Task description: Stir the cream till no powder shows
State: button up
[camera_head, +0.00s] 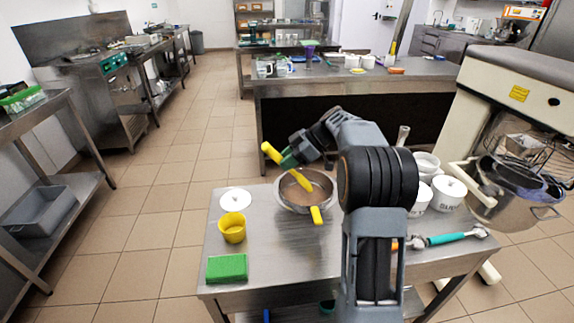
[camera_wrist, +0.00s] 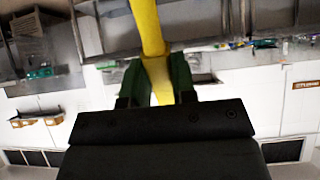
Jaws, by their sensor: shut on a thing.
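A steel bowl (camera_head: 281,203) stands on the near steel table, with brownish cream (camera_head: 293,194) in it. Whether powder shows on the cream is too small to tell. My gripper (camera_head: 288,160) is at the bowl's far left, above its rim. Its green fingers are shut on a yellow tool (camera_head: 271,153), which slants down to the right into the bowl. The wrist view shows the yellow tool (camera_wrist: 148,30) between the two green fingers (camera_wrist: 160,80). The tool's lower end is not clear. A yellow piece (camera_head: 316,214) shows at the bowl's front rim.
Left of the bowl are a white lid or dish (camera_head: 235,199), a yellow cup (camera_head: 232,229) and a green sponge or block (camera_head: 227,268). White pots (camera_head: 449,193) and a teal-handled tool (camera_head: 446,239) lie to the right. A large mixer (camera_head: 510,95) stands at the right.

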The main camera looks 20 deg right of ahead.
jog(key=shift+r, duration=0.6)
jog(key=shift+d+r+p, duration=0.15)
jog(key=shift+r+p, duration=0.1)
jog(key=shift+p, duration=0.25)
jog(key=d+r+p, duration=0.1)
jog(key=p, duration=0.2)
jog(key=d+r+t+y+p, duration=0.1)
jog(key=p, duration=0.2)
jog(key=shift+s+d+m, duration=0.1)
jog(key=shift+d+m, duration=0.25)
jog(key=shift+m, duration=0.05)
jog(key=shift+s+d+r+n+y+p, duration=0.2)
jog(key=shift+d+r+y+p, duration=0.2)
jog(key=shift+y+p, duration=0.75)
jog(key=shift+s+d+r+n+y+p, duration=0.25)
jog(key=shift+r+y+p, duration=0.25)
jog(key=shift+p, duration=1.25)
jog(key=shift+f, duration=0.1)
jog(key=shift+w, duration=0.1)
